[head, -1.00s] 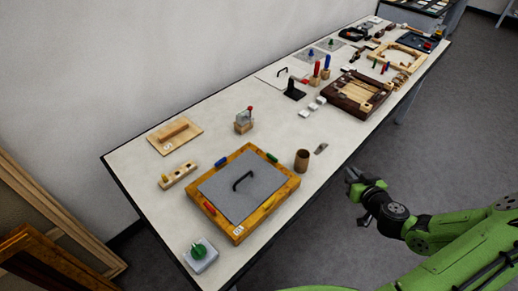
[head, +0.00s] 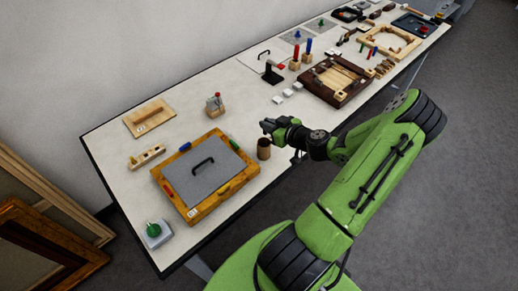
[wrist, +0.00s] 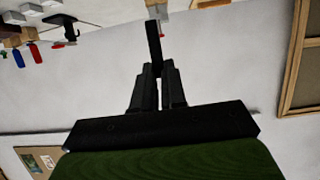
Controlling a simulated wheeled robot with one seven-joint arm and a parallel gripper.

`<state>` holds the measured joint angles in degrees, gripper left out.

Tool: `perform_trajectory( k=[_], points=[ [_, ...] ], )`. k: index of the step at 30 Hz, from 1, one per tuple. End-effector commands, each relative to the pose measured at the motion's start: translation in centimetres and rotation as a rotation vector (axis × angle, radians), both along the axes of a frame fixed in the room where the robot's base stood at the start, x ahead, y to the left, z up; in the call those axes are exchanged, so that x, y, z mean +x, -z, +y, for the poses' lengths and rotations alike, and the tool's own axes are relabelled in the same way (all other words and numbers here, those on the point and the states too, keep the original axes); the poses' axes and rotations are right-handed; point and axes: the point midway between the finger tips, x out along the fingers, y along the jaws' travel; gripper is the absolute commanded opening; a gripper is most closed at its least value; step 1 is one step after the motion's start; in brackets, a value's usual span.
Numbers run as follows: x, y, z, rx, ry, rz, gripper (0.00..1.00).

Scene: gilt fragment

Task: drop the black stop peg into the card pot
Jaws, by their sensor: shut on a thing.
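My gripper (head: 270,126) is over the table, just above the card pot in the head view. In the wrist view my gripper (wrist: 156,72) is shut on a slim black piece, the black stop peg (wrist: 153,42), which sticks out beyond the fingertips. In the head view the peg cannot be told apart from the dark fingers. The card pot (head: 264,150) is a brown, open-topped cylinder standing upright on the table, right of the framed grey panel. I cannot make out the pot in the wrist view.
The wooden frame with a grey panel and black handle (head: 205,178) lies left of the pot. A block with a red-topped lever (head: 215,105) stands behind it. White blocks (head: 287,93) and a dark wooden tray (head: 335,80) lie farther right. Bare table (head: 240,85) lies behind my gripper.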

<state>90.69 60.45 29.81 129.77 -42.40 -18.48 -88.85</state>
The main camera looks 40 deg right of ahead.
Motion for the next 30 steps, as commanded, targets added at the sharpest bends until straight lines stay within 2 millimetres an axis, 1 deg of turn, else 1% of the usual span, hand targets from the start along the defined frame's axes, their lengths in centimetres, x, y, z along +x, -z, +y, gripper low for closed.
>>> perform_trajectory(
  k=[1,6,10,17,18,20,21,23,30],
  points=[
    [0.0,1.4,0.0,0.004,0.001,-0.001,0.00],
    [0.0,3.4,0.0,0.003,0.000,-0.002,0.00],
    [0.0,3.9,0.0,0.000,0.000,-0.001,0.00],
    [0.0,3.9,0.0,-0.001,0.000,-0.001,0.00],
    [0.0,3.9,0.0,-0.001,0.000,-0.001,0.17],
    [0.0,3.9,0.0,0.000,0.000,-0.001,0.26],
    [0.0,3.9,0.0,0.000,0.000,-0.001,0.33],
    [0.0,3.9,0.0,0.000,0.000,-0.001,0.41],
    [0.0,3.8,0.0,0.000,0.000,-0.001,0.41]
  ],
)
